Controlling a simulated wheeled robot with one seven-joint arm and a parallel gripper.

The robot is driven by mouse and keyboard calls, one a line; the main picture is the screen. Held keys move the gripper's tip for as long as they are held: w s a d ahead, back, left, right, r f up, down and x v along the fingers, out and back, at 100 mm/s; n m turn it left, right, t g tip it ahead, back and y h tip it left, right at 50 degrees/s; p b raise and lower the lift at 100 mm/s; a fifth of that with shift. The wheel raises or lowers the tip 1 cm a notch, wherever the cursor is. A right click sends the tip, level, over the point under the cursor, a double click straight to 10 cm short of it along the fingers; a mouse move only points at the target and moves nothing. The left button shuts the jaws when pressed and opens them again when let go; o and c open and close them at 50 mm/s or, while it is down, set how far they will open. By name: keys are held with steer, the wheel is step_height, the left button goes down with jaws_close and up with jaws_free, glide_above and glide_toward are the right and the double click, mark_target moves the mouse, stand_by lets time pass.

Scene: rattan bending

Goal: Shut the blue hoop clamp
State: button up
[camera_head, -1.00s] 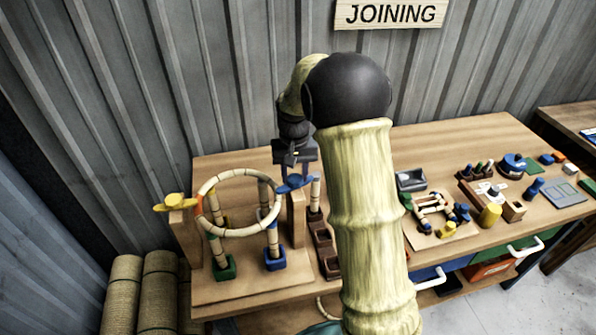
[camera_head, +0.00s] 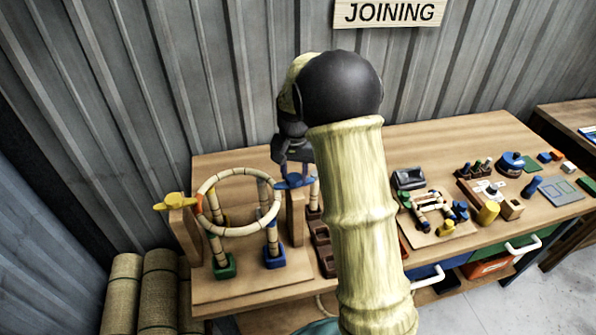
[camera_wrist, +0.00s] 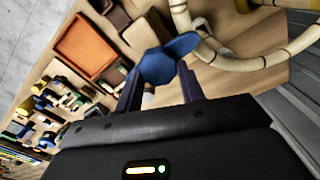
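The blue hoop clamp (camera_head: 294,183) sits on top of the right wooden post (camera_head: 296,218), at the right side of the pale rattan hoop (camera_head: 205,188). In the wrist view the blue clamp (camera_wrist: 168,64) has a broad flat lever pointing toward the hoop (camera_wrist: 226,62). My gripper (camera_head: 292,172) points down just above the clamp. In the wrist view my gripper (camera_wrist: 160,72) has its two fingers apart, with the blue clamp's knob between or just beyond the tips. I cannot tell whether they touch it.
A yellow clamp (camera_head: 174,201) sits on the left post. Green (camera_head: 224,267) and blue (camera_head: 275,258) sockets hold rattan uprights under the hoop. A brown compartment tray (camera_head: 325,246) stands right of the post. My arm hides part of the bench.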

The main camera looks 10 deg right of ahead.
mark_target(296, 176)
steer(key=o, duration=0.4)
steer(key=shift+w+r, duration=0.1)
steer(key=shift+w, duration=0.05)
steer(key=shift+c, duration=0.2)
step_height(296, 176, up, 17)
steer(key=b, duration=0.2)
steer(key=shift+r, duration=0.15)
steer(key=shift+s, duration=0.2)
steer(key=s+f+n+t, duration=0.2)
steer(key=s+f+n, duration=0.2)
steer(key=s+f, duration=1.4)
steer(key=s, duration=0.3)
steer(key=shift+s+d+f+n+t, duration=0.15)
steer(key=shift+s+d+n+t, duration=0.15)
